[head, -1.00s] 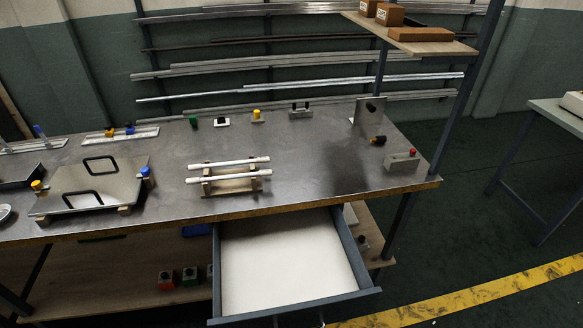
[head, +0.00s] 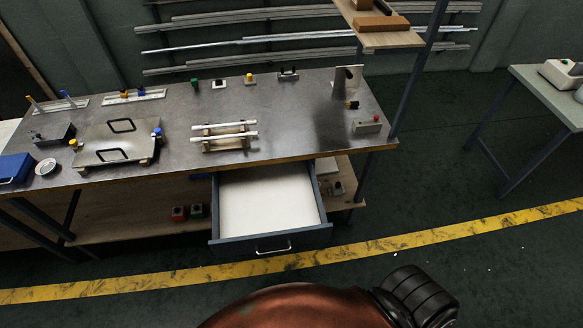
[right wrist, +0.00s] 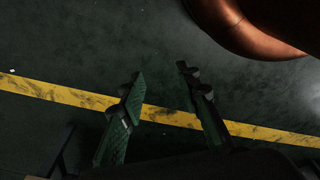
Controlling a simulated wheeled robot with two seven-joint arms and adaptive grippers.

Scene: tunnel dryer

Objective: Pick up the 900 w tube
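Two white tubes lie parallel on a small wooden rack (head: 228,146) on the metal workbench. The rear tube (head: 213,126) and the front tube (head: 215,137) look alike, and no wattage marking is readable. In the right wrist view my right gripper (right wrist: 158,82) is open and empty, its two fingers apart above the dark floor, far from the tubes. My left gripper does not show in any view.
A drawer (head: 270,240) stands open below the bench's front edge. A metal plate with two black handles (head: 112,140) lies left of the rack. A yellow floor line (head: 400,239) crosses free floor before the bench. A side table (head: 545,90) stands at right.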

